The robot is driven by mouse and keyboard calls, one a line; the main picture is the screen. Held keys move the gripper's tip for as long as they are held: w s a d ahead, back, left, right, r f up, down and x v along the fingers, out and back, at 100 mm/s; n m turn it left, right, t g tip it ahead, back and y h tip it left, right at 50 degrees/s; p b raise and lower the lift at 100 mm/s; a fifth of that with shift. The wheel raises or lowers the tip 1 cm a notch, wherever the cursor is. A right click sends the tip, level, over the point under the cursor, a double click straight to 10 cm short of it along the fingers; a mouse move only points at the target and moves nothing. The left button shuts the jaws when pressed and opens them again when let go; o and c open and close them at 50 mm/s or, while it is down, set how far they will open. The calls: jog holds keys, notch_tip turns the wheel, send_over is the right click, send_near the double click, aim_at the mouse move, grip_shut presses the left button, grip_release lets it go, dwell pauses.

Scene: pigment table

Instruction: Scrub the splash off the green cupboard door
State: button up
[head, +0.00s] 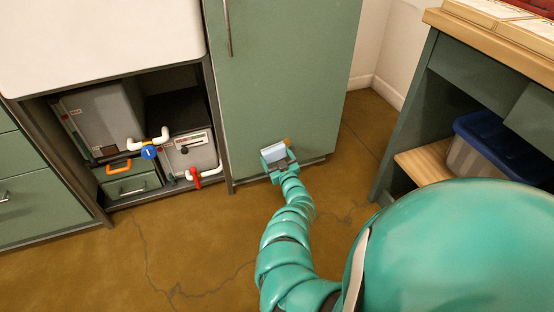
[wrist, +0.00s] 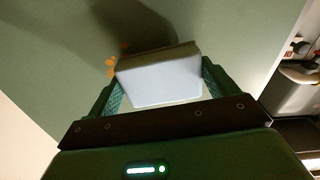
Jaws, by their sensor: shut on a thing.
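The green cupboard door (head: 284,80) is closed and stands in front of me. An orange splash (wrist: 113,66) shows on the door; a small bit of it (head: 288,141) is visible near the door's lower part in the head view. My gripper (head: 278,160) is low in front of the door, shut on a pale block, likely a sponge (head: 272,150). In the wrist view the block (wrist: 158,80) sits between the two fingers of my gripper (wrist: 160,88), with a darker layer on its door side. It covers part of the splash. I cannot tell whether it touches the door.
Left of the door is an open compartment with white pipes (head: 148,140), a blue valve, a red valve (head: 194,177) and grey boxes. At right stands a workbench (head: 430,110) with a blue-lidded bin (head: 500,140) on its shelf. The brown floor (head: 170,240) is clear.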

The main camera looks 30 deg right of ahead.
jog(key=shift+w+d+f+b, duration=0.1)
jog(key=shift+w+d+b, duration=0.1)
jog(key=shift+w+b, duration=0.35)
jog(key=shift+w, duration=0.15)
